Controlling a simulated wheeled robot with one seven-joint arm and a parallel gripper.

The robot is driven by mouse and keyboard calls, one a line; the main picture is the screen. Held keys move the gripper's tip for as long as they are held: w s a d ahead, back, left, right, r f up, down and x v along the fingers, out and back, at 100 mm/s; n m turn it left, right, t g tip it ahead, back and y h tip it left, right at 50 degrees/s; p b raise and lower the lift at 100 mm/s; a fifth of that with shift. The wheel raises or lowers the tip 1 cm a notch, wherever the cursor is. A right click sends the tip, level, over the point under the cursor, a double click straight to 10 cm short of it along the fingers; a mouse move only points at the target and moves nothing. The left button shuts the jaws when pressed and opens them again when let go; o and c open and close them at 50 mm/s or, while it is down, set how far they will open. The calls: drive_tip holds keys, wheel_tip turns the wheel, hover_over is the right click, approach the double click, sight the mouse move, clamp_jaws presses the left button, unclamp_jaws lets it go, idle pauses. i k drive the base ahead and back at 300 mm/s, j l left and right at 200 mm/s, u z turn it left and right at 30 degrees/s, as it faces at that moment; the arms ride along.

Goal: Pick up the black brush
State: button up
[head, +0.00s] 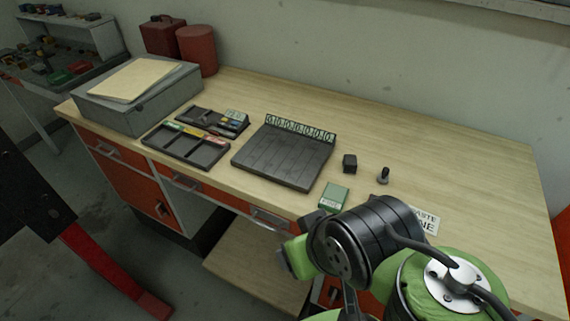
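I cannot pick out a black brush for certain. A small dark upright piece with a knobbed top (383,176) stands on the right part of the wooden bench, and a small black block (349,163) stands to its left. Both are small in the picture, and neither clearly shows bristles. My green and black arm fills the lower right and hides part of the bench's front edge. No gripper fingers can be made out.
The wooden bench (450,150) holds a black slotted tray with numbers (285,160), a green box (333,196), a dark compartment tray (188,150), a grey case (140,105) and red containers (197,50). A white sign (428,219) lies partly behind my arm. The bench's back right is clear.

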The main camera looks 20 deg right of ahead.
sight(383, 178)
drive_tip(key=z, duration=1.5)
